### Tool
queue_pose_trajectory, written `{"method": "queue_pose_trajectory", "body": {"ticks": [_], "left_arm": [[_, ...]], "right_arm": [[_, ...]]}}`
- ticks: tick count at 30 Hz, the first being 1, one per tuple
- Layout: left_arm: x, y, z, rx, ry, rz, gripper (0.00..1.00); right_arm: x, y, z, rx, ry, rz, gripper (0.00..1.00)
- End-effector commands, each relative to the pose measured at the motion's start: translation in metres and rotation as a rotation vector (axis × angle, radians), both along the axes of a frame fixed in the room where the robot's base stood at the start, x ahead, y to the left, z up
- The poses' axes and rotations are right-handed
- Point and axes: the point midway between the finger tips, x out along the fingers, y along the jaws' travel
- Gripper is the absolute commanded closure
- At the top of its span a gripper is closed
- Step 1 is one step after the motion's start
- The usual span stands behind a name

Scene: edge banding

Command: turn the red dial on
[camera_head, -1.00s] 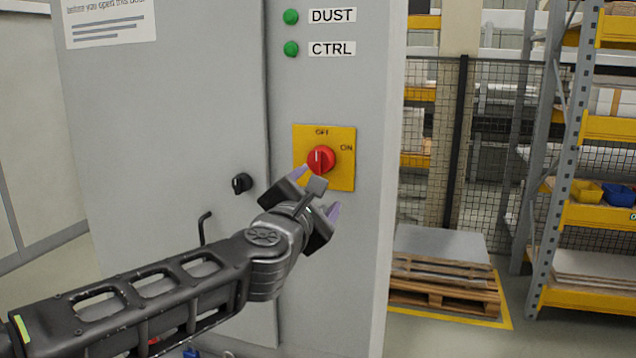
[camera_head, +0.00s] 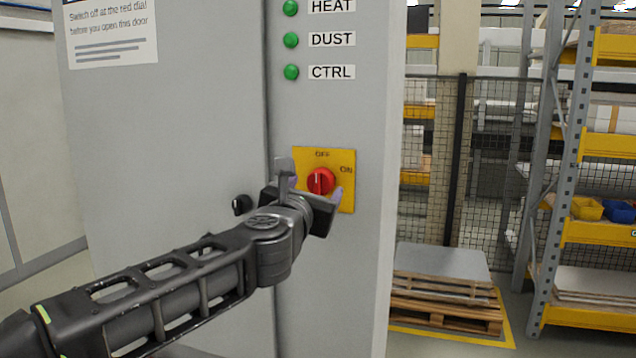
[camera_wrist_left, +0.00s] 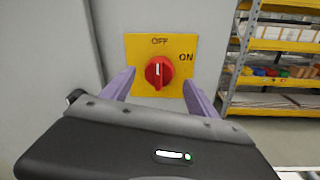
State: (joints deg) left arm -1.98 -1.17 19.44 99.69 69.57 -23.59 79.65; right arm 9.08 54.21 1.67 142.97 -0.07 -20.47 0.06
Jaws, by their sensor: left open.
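The red dial (camera_head: 320,181) sits on a yellow plate (camera_head: 341,160) on the grey cabinet. Its white mark points up to OFF; ON is printed to the upper right. My left gripper (camera_head: 314,190) is open in front of the dial and hides part of the plate. In the left wrist view the dial (camera_wrist_left: 159,72) shows whole between the two purple fingers of the gripper (camera_wrist_left: 158,88), with one finger to each side. I see no contact between fingers and dial. My right gripper is not in view.
A black door knob (camera_head: 241,205) is left of the plate on the cabinet door. Green lamps (camera_head: 291,40) labelled HEAT, DUST and CTRL are above. A pallet (camera_head: 445,300) and yellow shelves (camera_head: 585,230) stand to the right, behind the cabinet.

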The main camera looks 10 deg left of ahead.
Motion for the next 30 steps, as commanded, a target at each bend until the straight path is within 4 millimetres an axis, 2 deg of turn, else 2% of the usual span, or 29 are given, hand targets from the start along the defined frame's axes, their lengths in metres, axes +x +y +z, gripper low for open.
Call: {"method": "queue_pose_trajectory", "body": {"ticks": [3,6,10,17,30], "left_arm": [[0.020,0.000,0.001,0.000,0.002,0.000,0.32],[0.031,0.000,0.000,0.001,0.002,0.000,0.32],[0.038,0.001,0.000,0.001,0.001,0.000,0.32],[0.039,0.001,0.000,0.001,0.000,0.000,0.32],[0.038,0.001,0.000,0.001,0.000,0.000,0.66]], "right_arm": [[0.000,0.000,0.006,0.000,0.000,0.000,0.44],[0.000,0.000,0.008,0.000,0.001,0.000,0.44],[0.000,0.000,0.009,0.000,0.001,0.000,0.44],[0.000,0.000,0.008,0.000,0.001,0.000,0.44],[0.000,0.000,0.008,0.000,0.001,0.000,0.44]]}}
